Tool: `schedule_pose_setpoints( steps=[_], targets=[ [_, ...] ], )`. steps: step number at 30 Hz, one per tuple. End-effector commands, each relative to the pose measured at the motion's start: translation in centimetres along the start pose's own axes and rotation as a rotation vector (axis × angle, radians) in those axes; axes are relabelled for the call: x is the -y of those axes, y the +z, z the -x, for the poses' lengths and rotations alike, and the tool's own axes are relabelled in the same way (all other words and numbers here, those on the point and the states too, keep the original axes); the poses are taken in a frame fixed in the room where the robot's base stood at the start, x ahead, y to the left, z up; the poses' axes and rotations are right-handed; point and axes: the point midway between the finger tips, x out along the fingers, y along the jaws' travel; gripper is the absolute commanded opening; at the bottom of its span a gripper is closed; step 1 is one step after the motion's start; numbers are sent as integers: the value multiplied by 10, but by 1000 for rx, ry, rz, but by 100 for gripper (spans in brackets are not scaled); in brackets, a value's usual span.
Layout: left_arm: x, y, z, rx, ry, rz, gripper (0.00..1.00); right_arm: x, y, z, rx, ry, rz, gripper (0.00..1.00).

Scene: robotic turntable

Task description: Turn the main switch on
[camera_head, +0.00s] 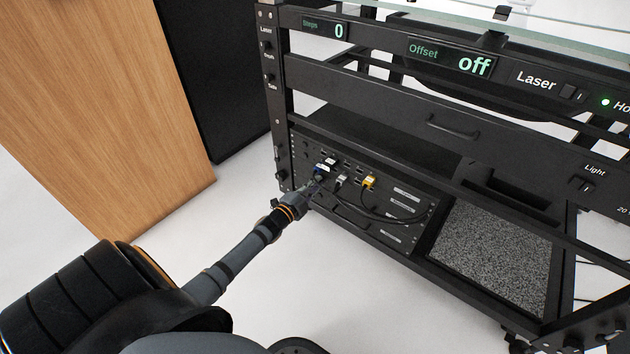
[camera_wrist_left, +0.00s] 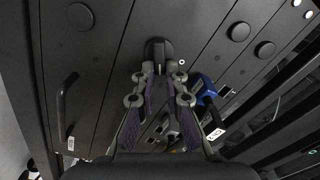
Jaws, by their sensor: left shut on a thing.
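The main switch appears to be the black round knob (camera_wrist_left: 159,48) with a raised middle bar, on a dark panel in the left wrist view. My left gripper (camera_wrist_left: 160,72) has its fingertips at this knob and is shut on its bar. In the head view my left gripper (camera_head: 312,190) reaches the lower left of the black equipment rack (camera_head: 345,82), at the panel with the cable plugs. The knob itself is hidden there behind the gripper. The direction the knob is turned to is hard to tell. My right gripper is not in view.
A blue plug (camera_wrist_left: 205,88) sits close to the right of the fingers in the wrist view. A yellow plug (camera_head: 369,182) and black cables (camera_head: 375,217) are near the gripper. A wooden cabinet (camera_head: 95,100) stands left. White floor (camera_head: 245,185) lies between cabinet and rack.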

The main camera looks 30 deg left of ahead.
Motion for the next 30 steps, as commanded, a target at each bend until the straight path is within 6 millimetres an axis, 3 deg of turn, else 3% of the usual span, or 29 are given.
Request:
schedule_pose_setpoints(
  steps=[15, 30],
  targets=[
    [-7, 1, 0, -1, 0, -382, 0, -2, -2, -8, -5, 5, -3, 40],
    [-9, 2, 0, 0, 1, -492, 0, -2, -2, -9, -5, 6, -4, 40]
  ],
)
